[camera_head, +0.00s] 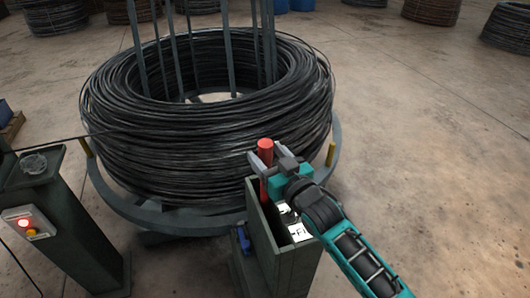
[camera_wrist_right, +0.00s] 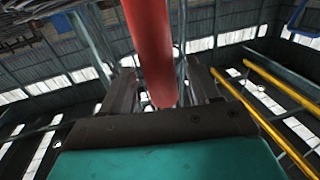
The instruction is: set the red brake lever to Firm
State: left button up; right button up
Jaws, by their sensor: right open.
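The red brake lever (camera_head: 265,158) stands up out of a dark green box housing (camera_head: 286,254) in front of the wire coil. White label plates (camera_head: 299,232) lie on top of the housing; one shows part of a word starting with "Fi", the rest is hidden by my gripper and arm. My right gripper (camera_head: 262,160) is at the lever's upper part, with its fingers around it and open. In the right wrist view the red lever (camera_wrist_right: 152,50) passes between the two fingers (camera_wrist_right: 160,92). My left gripper is not in view.
A large coil of black wire (camera_head: 200,130) sits on a round grey turntable (camera_head: 150,212) with upright posts. A green pedestal with a control box (camera_head: 30,224) and a lit red button stands at left. Open concrete floor lies to the right.

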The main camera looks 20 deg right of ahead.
jog(key=shift+w+a, duration=0.15)
jog(key=shift+w, duration=0.5)
jog(key=shift+c, duration=0.3)
grip_shut()
